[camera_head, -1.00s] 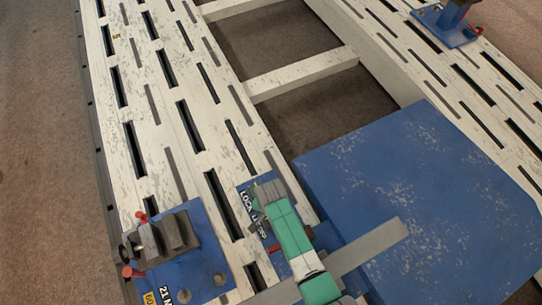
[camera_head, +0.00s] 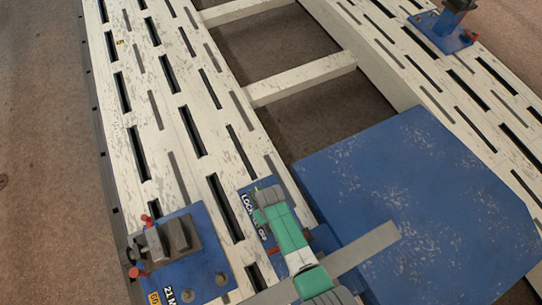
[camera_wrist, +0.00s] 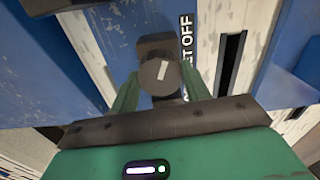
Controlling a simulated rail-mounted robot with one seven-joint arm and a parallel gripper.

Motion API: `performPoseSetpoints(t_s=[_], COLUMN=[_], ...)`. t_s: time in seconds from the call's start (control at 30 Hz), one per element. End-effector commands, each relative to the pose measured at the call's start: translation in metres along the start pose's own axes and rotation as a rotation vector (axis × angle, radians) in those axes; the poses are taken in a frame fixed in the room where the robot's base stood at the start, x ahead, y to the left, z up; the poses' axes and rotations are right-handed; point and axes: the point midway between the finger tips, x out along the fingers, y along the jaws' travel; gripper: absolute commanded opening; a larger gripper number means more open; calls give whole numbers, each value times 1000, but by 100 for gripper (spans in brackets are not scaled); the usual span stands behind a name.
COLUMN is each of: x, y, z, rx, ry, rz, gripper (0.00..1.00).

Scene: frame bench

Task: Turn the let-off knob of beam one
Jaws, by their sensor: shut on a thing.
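The let-off knob (camera_wrist: 156,76) is a round dark grey knob with a pale line across its face. In the wrist view it sits between the two green fingers of my gripper (camera_wrist: 163,88), which is shut on it. The pale line stands near upright, leaning slightly right. A black label ending in "ET OFF" (camera_wrist: 187,65) is beside it on the blue plate. In the head view my green arm and gripper (camera_head: 268,197) are over the blue plate with the label (camera_head: 251,214), and they hide the knob.
A blue plate with grey blocks and red knobs (camera_head: 178,250) stands at lower left. A large scuffed blue panel (camera_head: 420,190) lies to the right. White slotted beams (camera_head: 150,80) run away from me. Another blue fixture (camera_head: 440,32) is on the far right beam.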

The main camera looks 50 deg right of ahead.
Motion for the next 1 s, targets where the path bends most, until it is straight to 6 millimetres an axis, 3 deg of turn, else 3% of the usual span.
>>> performPoseSetpoints(t_s=[0.4, 1.0], x=[-1, 0], y=[0, 0], z=[0, 0], rx=[-249, -322], ry=[0, 1], rz=[0, 0], gripper=[24, 24])
